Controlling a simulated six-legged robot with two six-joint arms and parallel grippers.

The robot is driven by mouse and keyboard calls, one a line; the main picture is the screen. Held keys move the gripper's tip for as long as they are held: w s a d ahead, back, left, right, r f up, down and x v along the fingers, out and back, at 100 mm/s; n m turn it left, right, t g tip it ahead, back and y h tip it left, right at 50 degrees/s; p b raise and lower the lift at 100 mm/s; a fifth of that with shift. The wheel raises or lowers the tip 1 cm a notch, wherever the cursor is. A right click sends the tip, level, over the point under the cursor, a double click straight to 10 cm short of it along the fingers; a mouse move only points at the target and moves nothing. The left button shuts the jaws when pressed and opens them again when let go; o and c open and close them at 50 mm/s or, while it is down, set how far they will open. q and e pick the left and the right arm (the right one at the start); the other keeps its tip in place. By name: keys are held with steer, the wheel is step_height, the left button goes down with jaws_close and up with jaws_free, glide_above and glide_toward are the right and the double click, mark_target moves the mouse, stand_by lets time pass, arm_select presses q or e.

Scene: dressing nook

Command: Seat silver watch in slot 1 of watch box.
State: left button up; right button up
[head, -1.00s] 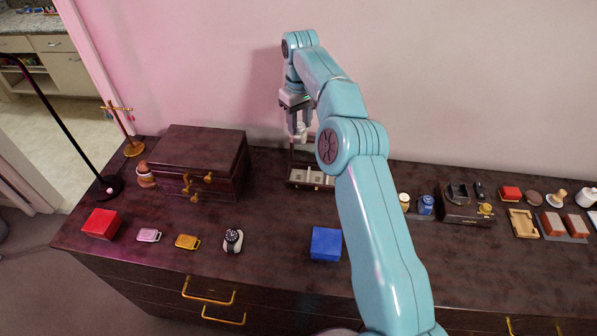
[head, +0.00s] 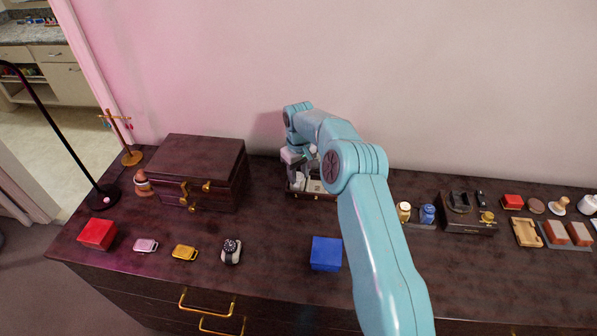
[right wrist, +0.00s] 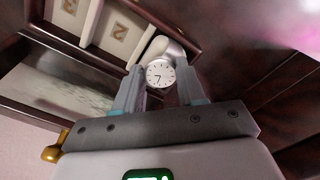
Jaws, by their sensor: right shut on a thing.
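My right gripper (right wrist: 160,88) is shut on the silver watch (right wrist: 160,73), which has a round white dial and a pale rounded cushion or band behind it. In the head view my right gripper (head: 299,178) is low over the left end of the watch box (head: 322,196), partly hidden by its own arm. In the right wrist view the watch box (right wrist: 88,22) shows pale slots with number marks, one reading 2, beside the watch. The watch is at the end of the slot row; whether it touches the slot floor, I cannot tell. My left gripper is not in view.
A dark jewellery chest (head: 200,172) stands left of the watch box. A blue box (head: 326,253), a black-dialled watch (head: 231,251), a gold item (head: 184,253) and a pink item (head: 145,245) lie in front. Small jars (head: 404,211) stand to the right.

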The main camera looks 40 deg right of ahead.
mark_target(299, 177)
steer(key=o, duration=1.1)
steer(key=shift+f, duration=0.15)
steer(key=shift+c, duration=0.2)
step_height(299, 177, up, 12)
steer(key=shift+r, duration=0.25)
steer(key=shift+s+a+f, duration=0.1)
